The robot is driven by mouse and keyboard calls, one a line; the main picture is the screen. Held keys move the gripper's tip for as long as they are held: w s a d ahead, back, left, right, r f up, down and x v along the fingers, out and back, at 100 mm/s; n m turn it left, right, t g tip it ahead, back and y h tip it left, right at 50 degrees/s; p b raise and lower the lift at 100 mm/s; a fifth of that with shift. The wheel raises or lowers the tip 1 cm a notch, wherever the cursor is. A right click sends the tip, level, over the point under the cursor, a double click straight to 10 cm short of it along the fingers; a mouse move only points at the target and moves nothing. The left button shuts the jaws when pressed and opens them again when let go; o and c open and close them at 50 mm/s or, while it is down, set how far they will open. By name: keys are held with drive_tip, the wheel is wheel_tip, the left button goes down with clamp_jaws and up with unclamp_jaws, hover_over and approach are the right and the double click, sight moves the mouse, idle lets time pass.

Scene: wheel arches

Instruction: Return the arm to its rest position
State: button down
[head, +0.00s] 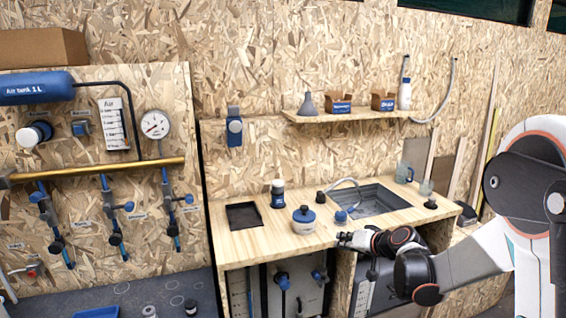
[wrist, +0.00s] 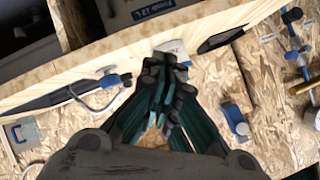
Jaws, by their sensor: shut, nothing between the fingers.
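My gripper (head: 345,238) is at the front edge of the wooden counter (head: 265,240), just right of the blue pot (head: 303,219) in the head view. My white and dark arm reaches in from the right side of that view. In the wrist view the dark green fingers of my gripper (wrist: 167,68) are together at the tips, with nothing visible between them. A pale object at the counter, partly hidden behind the fingertips, cannot be made out. I cannot tell whether the gripper touches the counter.
The counter holds a sink (head: 372,199), a dark bottle (head: 277,194) and a black tray (head: 243,215). A shelf (head: 350,117) with boxes hangs above. A panel with a brass pipe (head: 90,171) and several valves stands at left. The air above the counter is open.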

drive_tip(key=s+a+r+g+h, duration=0.1)
drive_tip(key=s+r, duration=0.2)
drive_tip(key=s, duration=0.3)
drive_tip(key=s+r+n+h, duration=0.1)
drive_tip(key=s+r, duration=0.2)
drive_tip(key=s, duration=0.4)
drive_tip(key=s+a+r+g+h, duration=0.1)
drive_tip(key=s+r, duration=0.2)
drive_tip(key=s, duration=0.3)
drive_tip(key=s+d+f+g+h, duration=0.1)
drive_tip(key=s+d+h, duration=0.2)
drive_tip(key=s, duration=1.5)
drive_tip(key=shift+s+d, duration=0.4)
idle(3.9)
